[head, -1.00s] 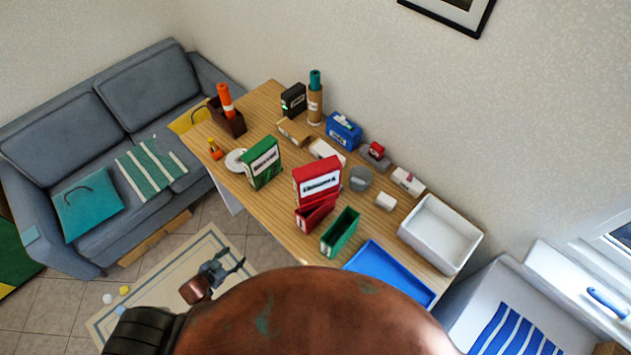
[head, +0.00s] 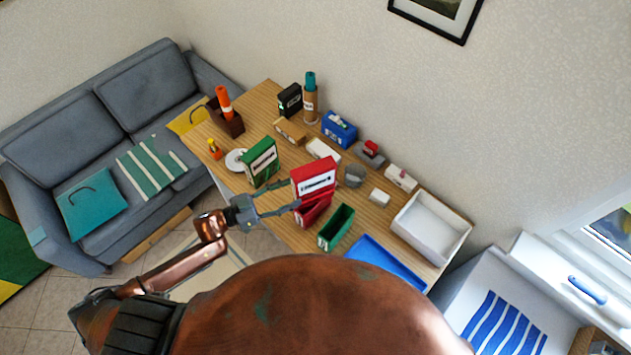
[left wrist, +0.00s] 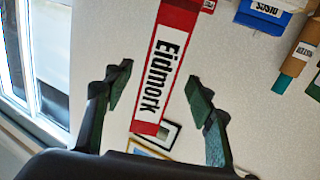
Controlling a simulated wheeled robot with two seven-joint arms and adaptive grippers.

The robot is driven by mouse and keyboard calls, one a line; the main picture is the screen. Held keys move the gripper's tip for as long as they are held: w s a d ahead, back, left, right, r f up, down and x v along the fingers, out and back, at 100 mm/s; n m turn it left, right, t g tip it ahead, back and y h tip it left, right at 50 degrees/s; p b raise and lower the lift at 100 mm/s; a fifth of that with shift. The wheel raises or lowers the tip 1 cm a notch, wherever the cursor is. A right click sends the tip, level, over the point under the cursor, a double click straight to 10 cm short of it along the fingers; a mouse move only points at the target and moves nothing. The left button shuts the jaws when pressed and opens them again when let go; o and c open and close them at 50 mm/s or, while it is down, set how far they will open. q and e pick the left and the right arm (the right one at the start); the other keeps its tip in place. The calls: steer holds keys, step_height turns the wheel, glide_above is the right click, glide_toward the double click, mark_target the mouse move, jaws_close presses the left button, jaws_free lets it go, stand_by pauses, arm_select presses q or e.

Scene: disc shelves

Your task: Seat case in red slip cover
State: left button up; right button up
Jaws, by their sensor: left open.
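The red case (head: 314,176) with a white label stands upright on the table. The red slip cover (head: 313,213) is low at its front, partly behind a finger of mine. I cannot tell whether the case stands partly inside the cover or just behind it. My left gripper (head: 291,194) is open at the left side of the case. In the left wrist view, the red case (left wrist: 163,70), lettered "Eidmork", shows tilted between the spread fingers of the left gripper (left wrist: 159,78), with gaps on both sides. My right gripper is not in view.
A green case (head: 261,161) stands left of the red one. An open green cover (head: 336,228) stands close on the right, with a blue tray (head: 385,262) and white bin (head: 432,228) beyond. A grey cup (head: 355,176) and small boxes are behind.

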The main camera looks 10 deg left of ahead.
mark_target(314, 181)
arm_select(q)
steer(key=shift+w+d+r, duration=0.2)
steer(key=shift+d+r, duration=0.25)
steer(key=shift+r, duration=0.1)
steer(key=shift+w+d+r, duration=0.15)
steer(key=shift+d+r, duration=0.25)
steer(key=shift+r, duration=0.15)
steer(key=p+x, duration=0.2)
steer(key=x, duration=0.4)
steer(key=shift+w, duration=0.15)
steer(key=shift+w+d+f, duration=0.15)
steer(key=shift+w+d, duration=0.1)
steer(key=shift+d, duration=0.15)
steer(key=shift+a, duration=0.1)
steer(key=shift+c, duration=0.7)
jaws_close()
